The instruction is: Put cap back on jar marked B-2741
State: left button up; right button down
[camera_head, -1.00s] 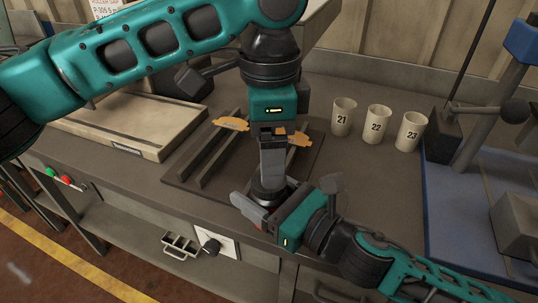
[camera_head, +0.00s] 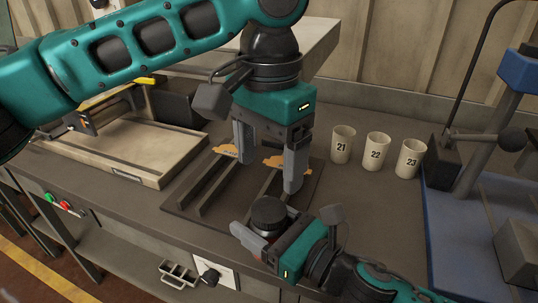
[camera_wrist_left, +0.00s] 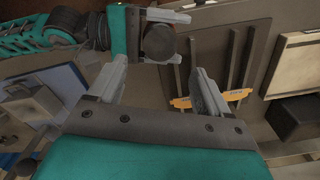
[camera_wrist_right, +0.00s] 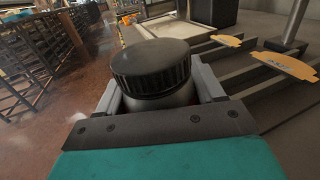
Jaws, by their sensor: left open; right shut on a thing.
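A jar (camera_wrist_right: 165,98) is shut in my right gripper (camera_head: 262,226), held at the front edge of the bench. A black ribbed cap (camera_wrist_right: 150,66) sits on top of the jar. The cap also shows in the head view (camera_head: 268,212) and in the left wrist view (camera_wrist_left: 158,43). No marking on the jar is readable, and its lower part is hidden by the gripper. My left gripper (camera_head: 268,168) is open and empty, above and behind the capped jar. Its fingers are spread wide and apart from the cap.
A dark tray with rails (camera_head: 208,185) lies behind the jar, with orange tags (camera_wrist_right: 285,66) on it. Cups marked 21 (camera_head: 342,146), 22 (camera_head: 376,153) and 23 (camera_head: 409,159) stand at the right. A blue machine (camera_head: 455,225) stands beyond them. A pale flat box (camera_head: 130,148) lies left.

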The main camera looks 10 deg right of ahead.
aim_at(269, 208)
pick_arm(q)
jog(key=shift+f, duration=0.1)
jog(key=shift+f, duration=3.95)
jog(key=c, duration=1.1)
jog(key=o, duration=1.3)
notch_tip(269, 208, up, 12)
jog(key=shift+r, duration=0.1)
